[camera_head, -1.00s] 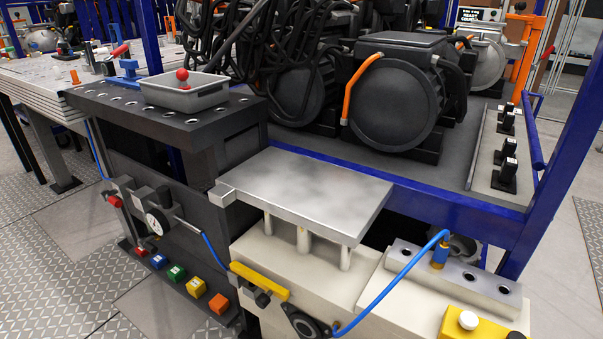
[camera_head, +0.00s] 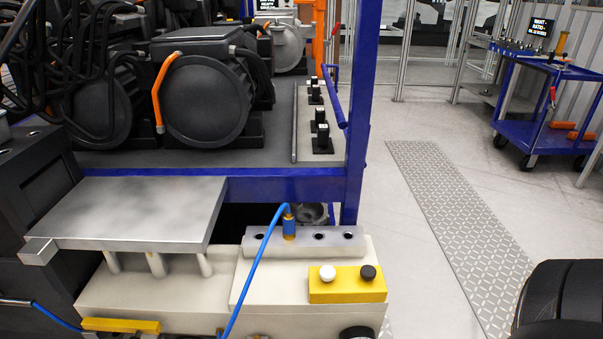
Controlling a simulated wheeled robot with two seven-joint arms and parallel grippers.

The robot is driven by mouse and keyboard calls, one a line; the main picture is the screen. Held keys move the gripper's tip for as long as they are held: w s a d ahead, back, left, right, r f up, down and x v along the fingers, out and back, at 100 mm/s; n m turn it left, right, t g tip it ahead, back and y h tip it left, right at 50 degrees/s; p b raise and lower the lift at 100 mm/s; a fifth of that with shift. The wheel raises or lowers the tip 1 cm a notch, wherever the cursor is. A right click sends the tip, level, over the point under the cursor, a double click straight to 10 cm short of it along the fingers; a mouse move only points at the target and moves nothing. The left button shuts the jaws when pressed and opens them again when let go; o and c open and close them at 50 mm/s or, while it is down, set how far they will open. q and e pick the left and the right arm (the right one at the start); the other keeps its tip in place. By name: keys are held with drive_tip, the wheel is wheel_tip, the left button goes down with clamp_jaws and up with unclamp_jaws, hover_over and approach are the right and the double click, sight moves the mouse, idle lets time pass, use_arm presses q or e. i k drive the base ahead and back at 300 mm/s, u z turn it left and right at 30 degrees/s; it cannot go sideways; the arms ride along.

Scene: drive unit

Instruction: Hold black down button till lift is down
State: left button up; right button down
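The black button (camera_head: 367,272) stands on the right of a yellow control box (camera_head: 347,287). A white button (camera_head: 327,273) stands beside it on the left of the same box. The box sits on the front right of the cream lift base (camera_head: 160,297). The lift's grey metal plate (camera_head: 130,212) is raised above the base on several pale posts. Neither gripper's fingers show. A dark rounded part at the lower right edge looks like part of my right arm. Nothing is seen touching the buttons.
A blue hose (camera_head: 257,262) rises from the base to a fitting beside the box. A blue frame post (camera_head: 361,110) stands behind the lift, with large dark motors (camera_head: 205,100) on its shelf. Open floor (camera_head: 420,130) lies to the right, with a blue cart (camera_head: 548,112) beyond.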

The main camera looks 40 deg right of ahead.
sight(367, 273)
drive_tip(key=z, duration=1.55)
drive_tip(key=k, duration=0.5)
drive_tip(key=u, duration=0.4)
drive_tip(key=i, duration=0.7)
drive_tip(key=z, duration=0.2)
